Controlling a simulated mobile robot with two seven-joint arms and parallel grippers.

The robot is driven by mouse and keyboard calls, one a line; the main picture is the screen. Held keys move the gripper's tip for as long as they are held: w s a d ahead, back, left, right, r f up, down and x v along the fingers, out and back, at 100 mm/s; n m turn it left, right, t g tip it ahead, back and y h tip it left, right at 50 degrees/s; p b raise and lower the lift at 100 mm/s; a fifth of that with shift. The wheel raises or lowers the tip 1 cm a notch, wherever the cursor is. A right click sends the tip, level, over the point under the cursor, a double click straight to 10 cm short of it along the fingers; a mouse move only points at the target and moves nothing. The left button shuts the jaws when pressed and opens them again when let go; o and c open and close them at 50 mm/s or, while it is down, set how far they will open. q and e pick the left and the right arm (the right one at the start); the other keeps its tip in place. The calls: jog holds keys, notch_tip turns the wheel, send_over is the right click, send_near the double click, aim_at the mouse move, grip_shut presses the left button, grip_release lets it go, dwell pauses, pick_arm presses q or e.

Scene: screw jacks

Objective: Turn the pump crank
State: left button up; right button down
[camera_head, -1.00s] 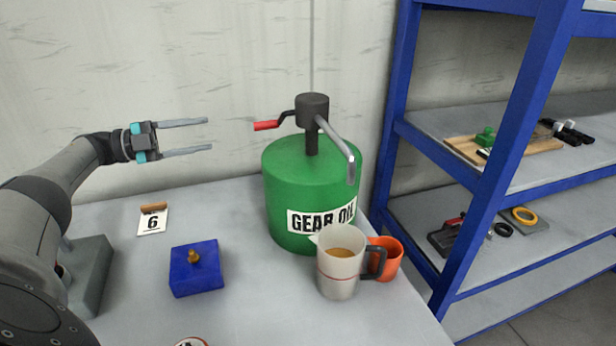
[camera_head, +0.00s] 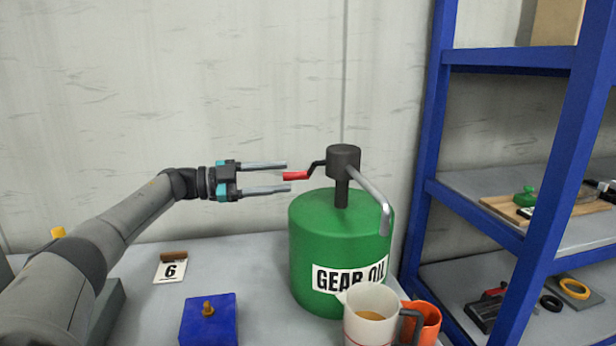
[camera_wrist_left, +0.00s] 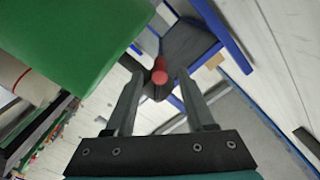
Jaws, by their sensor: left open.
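The green gear oil drum (camera_head: 338,240) stands on the table with a dark pump head (camera_head: 343,160) and a curved grey spout (camera_head: 370,197) on top. The pump crank is a black bent arm with a red handle (camera_head: 297,176) pointing left. My left gripper (camera_head: 288,177) is open, its two fingers pointing right at the red handle, one above and one below its level. In the left wrist view the red handle (camera_wrist_left: 160,72) shows end-on between the fingertips, apart from both fingers. The drum (camera_wrist_left: 75,40) fills the upper left there. My right gripper is not in view.
A jug (camera_head: 370,318) and an orange mug (camera_head: 425,322) stand before the drum. A blue block (camera_head: 209,322) with a brass knob and a card marked 6 (camera_head: 170,270) are on the table (camera_head: 255,262). A blue shelf rack (camera_head: 428,140) stands at the right.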

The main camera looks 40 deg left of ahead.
aim_at(306, 175)
pick_arm(q)
jog(key=x, duration=0.7)
jog(key=shift+w, duration=0.1)
grip_shut()
dwell(0.3)
dwell(1.0)
